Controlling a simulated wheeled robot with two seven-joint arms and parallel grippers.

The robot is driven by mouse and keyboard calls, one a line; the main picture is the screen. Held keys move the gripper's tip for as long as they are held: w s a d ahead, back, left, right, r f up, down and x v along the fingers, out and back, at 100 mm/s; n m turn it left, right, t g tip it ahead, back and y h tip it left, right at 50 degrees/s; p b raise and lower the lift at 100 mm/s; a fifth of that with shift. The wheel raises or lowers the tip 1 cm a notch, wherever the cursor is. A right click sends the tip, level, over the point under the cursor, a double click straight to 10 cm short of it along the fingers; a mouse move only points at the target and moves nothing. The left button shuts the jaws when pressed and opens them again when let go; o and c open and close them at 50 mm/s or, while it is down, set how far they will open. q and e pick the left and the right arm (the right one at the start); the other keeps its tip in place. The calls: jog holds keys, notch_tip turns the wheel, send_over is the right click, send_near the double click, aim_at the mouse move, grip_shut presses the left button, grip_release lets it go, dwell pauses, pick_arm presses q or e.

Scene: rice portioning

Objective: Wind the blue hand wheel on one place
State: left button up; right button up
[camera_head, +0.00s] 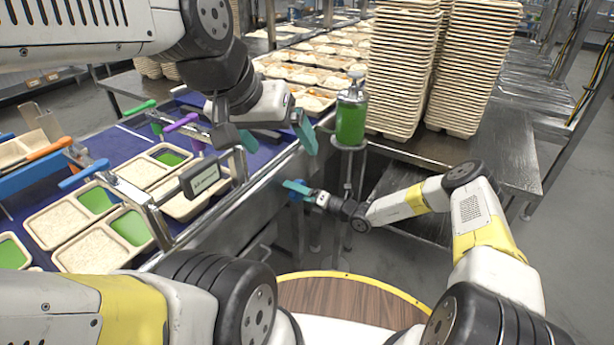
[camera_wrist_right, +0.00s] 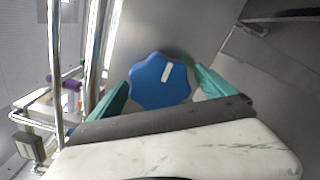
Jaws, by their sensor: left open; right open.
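The blue hand wheel (camera_wrist_right: 158,82) has a lobed rim and a white pointer mark, which points up and slightly right in the right wrist view. My right gripper (camera_wrist_right: 163,90) is open, with one teal finger on each side of the wheel. I cannot tell whether the fingers touch it. In the head view the right gripper (camera_head: 300,189) is low beside the conveyor's side, and only a little of the wheel (camera_head: 295,197) shows. My left gripper (camera_head: 277,138) is open and empty above the conveyor's near edge.
The blue conveyor (camera_head: 120,140) carries trays of rice and green food (camera_head: 85,246). A green-filled container (camera_head: 350,122) stands on a post. Tall stacks of empty trays (camera_head: 405,65) stand on a metal table (camera_head: 490,150). Chrome rods (camera_wrist_right: 92,50) rise left of the wheel.

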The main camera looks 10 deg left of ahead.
jog(key=v, duration=0.7)
jog(key=shift+d, duration=0.25)
